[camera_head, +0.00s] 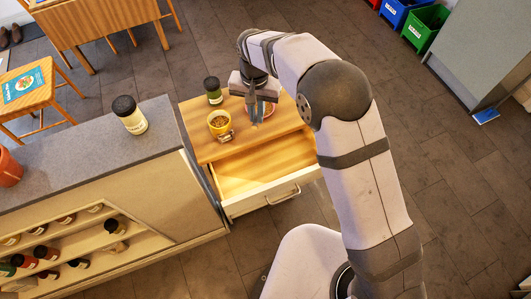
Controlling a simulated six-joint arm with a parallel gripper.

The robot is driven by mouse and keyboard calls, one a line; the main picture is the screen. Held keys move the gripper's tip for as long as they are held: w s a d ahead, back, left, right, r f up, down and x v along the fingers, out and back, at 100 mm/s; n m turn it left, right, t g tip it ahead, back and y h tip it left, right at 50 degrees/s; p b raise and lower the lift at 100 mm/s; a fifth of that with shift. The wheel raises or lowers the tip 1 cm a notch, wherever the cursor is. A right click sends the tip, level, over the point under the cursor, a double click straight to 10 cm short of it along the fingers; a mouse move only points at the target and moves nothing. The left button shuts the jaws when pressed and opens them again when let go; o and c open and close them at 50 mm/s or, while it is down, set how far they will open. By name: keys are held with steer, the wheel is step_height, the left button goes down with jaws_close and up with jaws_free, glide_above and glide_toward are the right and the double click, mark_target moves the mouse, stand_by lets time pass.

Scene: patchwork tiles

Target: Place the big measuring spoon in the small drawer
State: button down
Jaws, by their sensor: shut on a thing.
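The drawer (240,203) of the small wooden cabinet is pulled open toward the front. Its visible floor is bare. My gripper (257,118) points down over the back right of the cabinet top (205,152), behind the open drawer. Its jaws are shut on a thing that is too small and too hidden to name. A round reddish-rimmed item (272,109) shows partly behind the fingers. I cannot make out the big measuring spoon for certain. A small metallic item (226,136) lies in front of the yellow cup (219,121).
A grey counter (75,150) with a white dark-lidded jar (130,115) stands at the left. My arm covers the cabinet's right side. The cabinet top's front left is clear.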

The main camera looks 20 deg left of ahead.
mark_target(264, 182)
steer(key=s+d+f+m+b, duration=0.6)
steer(key=s+f+b, duration=0.2)
steer(key=s+f, duration=0.2)
steer(key=shift+f, duration=0.4)
steer(key=shift+f+p, duration=1.1)
steer(key=shift+f, duration=3.9)
steer(key=shift+f, duration=0.1)
steer(key=c, duration=2.2)
jaws_free()
steer(key=shift+o, duration=0.5)
step_height(264, 182, up, 12)
steer(key=b, duration=0.3)
